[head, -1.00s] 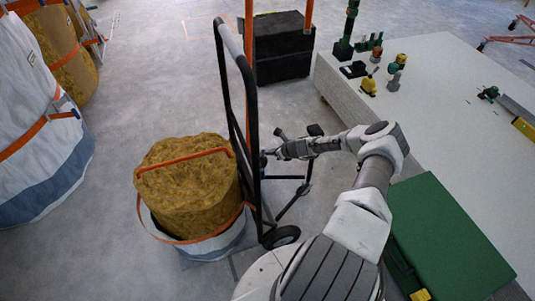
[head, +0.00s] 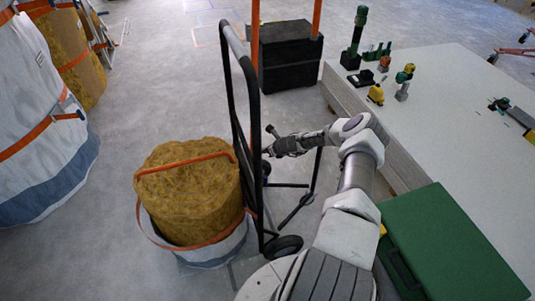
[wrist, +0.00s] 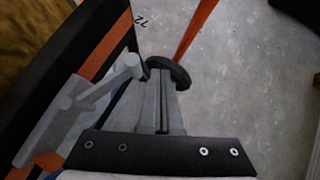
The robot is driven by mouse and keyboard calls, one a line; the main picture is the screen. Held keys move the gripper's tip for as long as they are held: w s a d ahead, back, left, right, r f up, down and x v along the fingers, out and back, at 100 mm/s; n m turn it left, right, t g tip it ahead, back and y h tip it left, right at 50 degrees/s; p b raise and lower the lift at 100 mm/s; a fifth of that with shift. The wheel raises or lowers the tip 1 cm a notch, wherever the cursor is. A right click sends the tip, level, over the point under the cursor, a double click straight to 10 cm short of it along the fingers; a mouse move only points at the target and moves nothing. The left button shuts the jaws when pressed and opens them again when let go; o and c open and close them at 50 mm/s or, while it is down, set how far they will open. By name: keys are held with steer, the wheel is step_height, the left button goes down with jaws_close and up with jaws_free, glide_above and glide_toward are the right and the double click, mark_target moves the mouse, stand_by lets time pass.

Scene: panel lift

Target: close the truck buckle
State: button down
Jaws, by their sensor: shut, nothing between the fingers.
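The hand truck (head: 240,110) stands upright with a black frame, holding a tan roll (head: 185,190) bound by an orange strap (head: 185,163). In the wrist view the grey buckle (wrist: 55,125) sits on an orange strap along the black frame at left. Its lever (wrist: 105,82) with a rounded end stands out from the plate towards my gripper. My gripper (head: 268,152) is beside the truck's right side. In the wrist view my gripper (wrist: 165,75) is shut and empty, just right of the lever; I cannot tell whether they touch. The buckle is hidden in the head view.
A light worktable (head: 450,110) with several tools stands at right, and a green case (head: 455,240) lies in front of it. A black crate (head: 288,55) stands behind the truck. Large white bags (head: 40,130) stand at left. Floor (head: 150,90) between bags and truck is clear.

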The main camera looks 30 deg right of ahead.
steer(key=shift+w+a, duration=0.2)
steer(key=shift+w, duration=0.1)
stand_by(0.5)
steer(key=p+v, duration=0.6)
steer(key=v, duration=1.1)
steer(key=shift+s+r, duration=0.1)
steer(key=shift+s, duration=0.05)
